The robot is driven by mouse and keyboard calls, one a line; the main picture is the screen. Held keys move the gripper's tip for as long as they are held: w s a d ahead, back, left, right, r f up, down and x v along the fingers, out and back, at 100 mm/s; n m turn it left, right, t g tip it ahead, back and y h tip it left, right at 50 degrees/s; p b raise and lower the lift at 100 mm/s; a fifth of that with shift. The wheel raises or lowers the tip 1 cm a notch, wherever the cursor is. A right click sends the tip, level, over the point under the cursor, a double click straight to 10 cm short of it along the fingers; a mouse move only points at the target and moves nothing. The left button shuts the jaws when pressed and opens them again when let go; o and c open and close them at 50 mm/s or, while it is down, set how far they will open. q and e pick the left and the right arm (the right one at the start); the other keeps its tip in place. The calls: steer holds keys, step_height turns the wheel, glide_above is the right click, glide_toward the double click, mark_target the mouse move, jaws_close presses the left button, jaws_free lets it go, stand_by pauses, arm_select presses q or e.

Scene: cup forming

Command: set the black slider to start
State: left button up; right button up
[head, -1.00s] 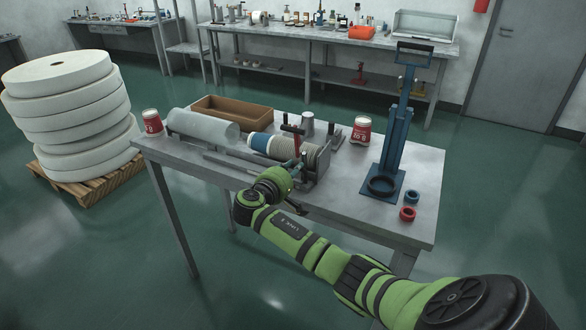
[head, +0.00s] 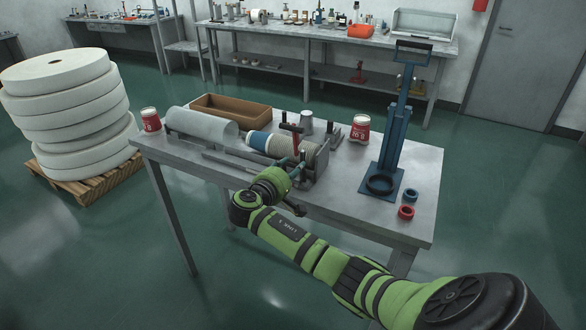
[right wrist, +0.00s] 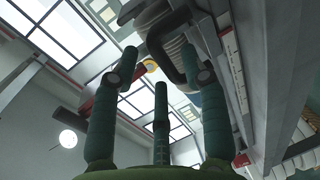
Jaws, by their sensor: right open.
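My left gripper is not in view.
A blue press (head: 391,140) stands at the table's right, with a blue ring (head: 410,195) and a red ring (head: 406,212) beside it. Two red-labelled jars (head: 360,128) and a brown tray (head: 230,110) stand on the table. Stacked white rolls (head: 65,110) are at left.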

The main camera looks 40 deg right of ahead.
steer(key=v, duration=1.1)
steer(key=shift+s+d, duration=0.1)
